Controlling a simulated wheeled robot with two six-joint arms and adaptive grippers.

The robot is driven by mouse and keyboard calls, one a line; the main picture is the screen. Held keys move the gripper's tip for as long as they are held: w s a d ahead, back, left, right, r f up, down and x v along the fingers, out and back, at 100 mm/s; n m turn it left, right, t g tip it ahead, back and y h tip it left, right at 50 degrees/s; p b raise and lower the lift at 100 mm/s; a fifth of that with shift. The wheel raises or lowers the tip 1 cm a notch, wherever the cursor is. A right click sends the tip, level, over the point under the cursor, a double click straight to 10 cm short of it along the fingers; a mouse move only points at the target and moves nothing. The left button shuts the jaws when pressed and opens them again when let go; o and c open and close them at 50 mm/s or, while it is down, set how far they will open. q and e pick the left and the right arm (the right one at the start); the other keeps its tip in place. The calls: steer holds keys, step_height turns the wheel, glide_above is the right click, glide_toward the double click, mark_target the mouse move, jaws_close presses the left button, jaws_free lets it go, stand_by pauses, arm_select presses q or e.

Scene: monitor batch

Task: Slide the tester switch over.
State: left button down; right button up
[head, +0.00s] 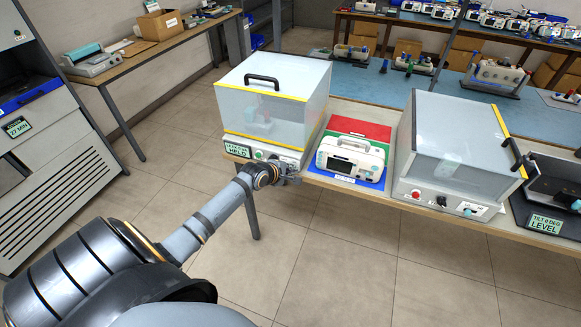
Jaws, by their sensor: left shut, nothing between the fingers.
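The boxed tester (270,92) stands at the table's left end, with a clear cover, yellow edges and a black handle. Its green display (238,150) has small text whose lower line seems to read HELD. The switch cannot be made out; the gripper covers part of the panel. My right gripper is not in view.
A white monitor (350,158) lies on a red, green and blue mat (378,131), right of the tester. Further right are a second covered box (450,135) with a red button and a tilt unit (552,190) reading LEVEL. The floor (330,250) in front is clear.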

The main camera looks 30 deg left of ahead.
arm_select(q)
steer(key=shift+s+a, duration=0.2)
steer(key=shift+a, duration=0.75)
stand_by(0.5)
steer(key=shift+p, duration=0.35)
steer(key=shift+d+p, duration=0.25)
steer(key=shift+p, duration=0.2)
